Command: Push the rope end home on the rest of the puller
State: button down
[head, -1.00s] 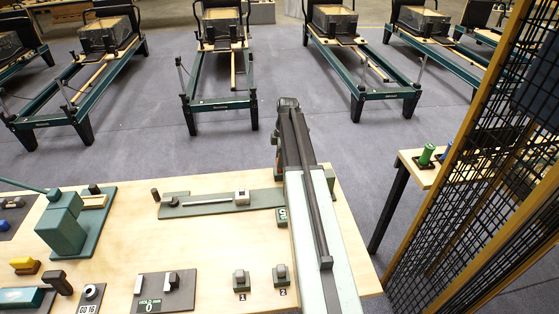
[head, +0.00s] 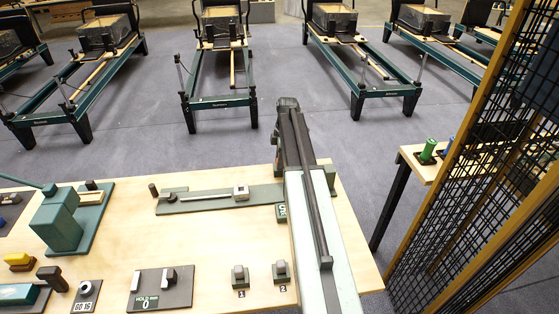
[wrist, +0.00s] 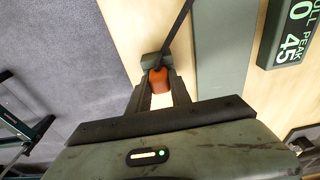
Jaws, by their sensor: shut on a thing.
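In the wrist view, my gripper (wrist: 159,82) is shut on an orange rope end (wrist: 161,79) between its two dark fingers. A dark cord (wrist: 176,32) runs from it up and to the right. A small grey-green block (wrist: 152,61), which looks like the rest, is just beyond the fingertips. The rope end appears close against it; I cannot tell whether it is seated. The puller's long grey-green board (wrist: 212,45) lies to the right. In the head view the board (head: 205,206) shows on the bench, and my arm hides the gripper and rope end.
A pull-peak display (wrist: 291,28) reading 0 and 45 stands beside the board. The wooden bench (head: 215,245) carries numbered blocks (head: 281,271), a hold plate (head: 160,290) and a green machine (head: 60,225). A black mesh screen (head: 470,190) stands at right.

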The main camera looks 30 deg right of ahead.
jog(key=c, duration=1.1)
grip_release()
jog(key=r+p, duration=0.5)
jog(key=d+r+p, duration=0.1)
jog(key=r+p, duration=0.2)
jog(key=shift+s, duration=0.2)
jog(key=shift+f, duration=0.1)
